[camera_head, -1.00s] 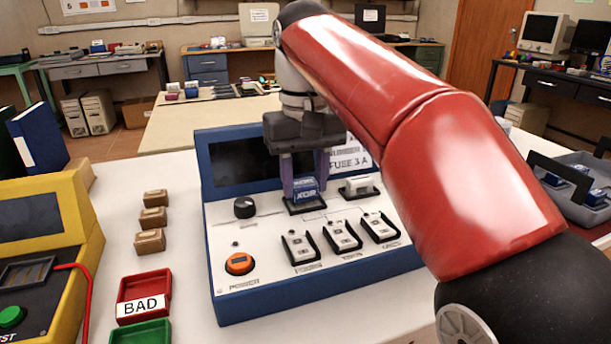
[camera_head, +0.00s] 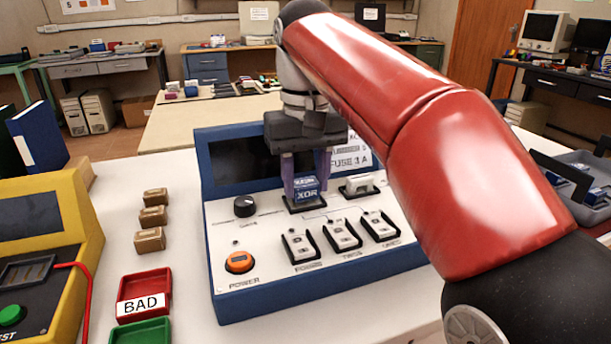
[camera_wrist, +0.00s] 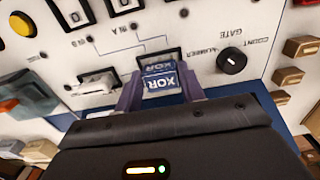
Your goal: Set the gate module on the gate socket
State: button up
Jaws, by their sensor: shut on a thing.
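The gate module is a blue block (camera_head: 306,190) marked XOR. My gripper (camera_head: 306,180) is shut on it, with a purple finger on each side. The module is at the black-rimmed gate socket (camera_head: 293,208) on the sloped white panel of the blue console. The wrist view also shows the module (camera_wrist: 160,84) between my fingers (camera_wrist: 160,92), with the dark socket rim (camera_wrist: 174,54) showing beyond it. The module covers most of the socket, and I cannot tell whether it is fully seated.
A white fuse-like part (camera_head: 360,184) sits right of the socket, and a black knob (camera_head: 244,207) is to its left. Several switches (camera_head: 342,234) line the panel's front. A red BAD tray (camera_head: 144,290) and a yellow tester (camera_head: 60,230) stand left. A grey bin (camera_head: 597,208) is at right.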

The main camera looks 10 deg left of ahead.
jog(key=shift+f+b, duration=0.45)
jog(key=shift+f, duration=0.25)
jog(key=o, duration=0.7)
jog(key=shift+r, duration=0.1)
